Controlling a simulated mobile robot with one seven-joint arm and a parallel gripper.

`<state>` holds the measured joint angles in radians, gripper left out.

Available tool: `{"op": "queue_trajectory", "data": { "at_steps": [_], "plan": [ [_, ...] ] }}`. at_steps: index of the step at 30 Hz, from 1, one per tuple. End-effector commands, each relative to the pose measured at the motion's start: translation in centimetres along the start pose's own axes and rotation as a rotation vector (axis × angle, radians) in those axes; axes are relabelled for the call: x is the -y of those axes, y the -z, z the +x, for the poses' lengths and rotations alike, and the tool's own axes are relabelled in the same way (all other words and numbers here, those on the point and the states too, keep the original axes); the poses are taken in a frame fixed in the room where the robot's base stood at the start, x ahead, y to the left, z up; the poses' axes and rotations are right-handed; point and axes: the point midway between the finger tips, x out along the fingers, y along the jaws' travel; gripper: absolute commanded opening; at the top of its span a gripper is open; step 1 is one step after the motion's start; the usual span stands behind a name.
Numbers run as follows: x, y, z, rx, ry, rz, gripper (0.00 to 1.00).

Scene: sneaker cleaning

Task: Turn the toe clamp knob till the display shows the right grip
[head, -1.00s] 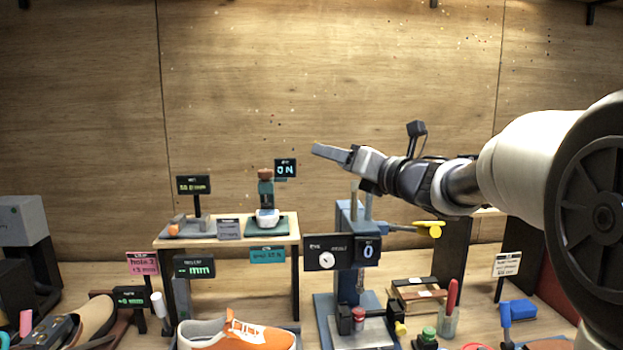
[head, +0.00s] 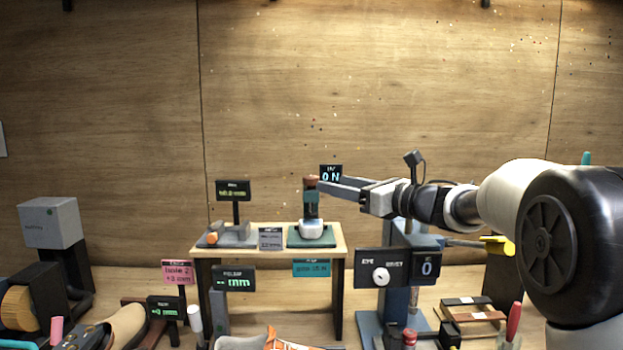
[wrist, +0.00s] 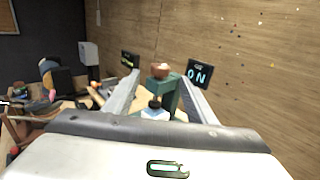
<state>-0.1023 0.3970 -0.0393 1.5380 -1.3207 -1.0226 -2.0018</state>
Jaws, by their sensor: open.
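The toe clamp (head: 312,205) stands upright on a green base on the wooden shelf in the head view, a white piece low on it and a brown knob (head: 311,181) on top. Its small black display (head: 331,172) behind reads 0 N. My gripper (head: 320,184) is open and reaches in from the right, its fingertips at knob height. In the wrist view the knob (wrist: 160,70) shows between and just beyond the two fingertips (wrist: 160,82), and the display (wrist: 199,73) reads 0 N beside the right finger. I cannot tell whether a finger touches the knob.
A teal card (head: 311,268) hangs on the shelf front (head: 225,253). A grey gauge with a display (head: 233,190) stands left on the shelf. A blue press with a dial panel (head: 381,275) stands right of the shelf, below my arm.

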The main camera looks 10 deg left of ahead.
Motion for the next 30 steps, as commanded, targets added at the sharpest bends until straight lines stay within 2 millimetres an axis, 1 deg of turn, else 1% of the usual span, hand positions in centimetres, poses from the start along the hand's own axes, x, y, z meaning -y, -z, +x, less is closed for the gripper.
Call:
{"op": "queue_trajectory", "data": {
  "at_steps": [1,6,9,13,18,26,29,30],
  "plan": [
    [-0.1,0.0,1.3,0.000,-0.005,0.001,0.51],
    [0.0,0.0,4.9,0.000,-0.002,0.001,0.51],
    [-0.1,-0.1,6.6,0.001,-0.002,0.002,0.51],
    [0.0,-0.1,8.2,0.001,-0.001,0.001,0.51],
    [0.0,0.0,9.2,0.000,0.001,0.001,0.51],
    [0.0,0.0,9.3,0.001,0.001,0.001,0.51],
    [0.0,0.0,9.2,0.001,0.001,0.001,0.36],
    [0.0,0.0,9.2,0.001,0.001,0.001,0.29]
  ]
}}
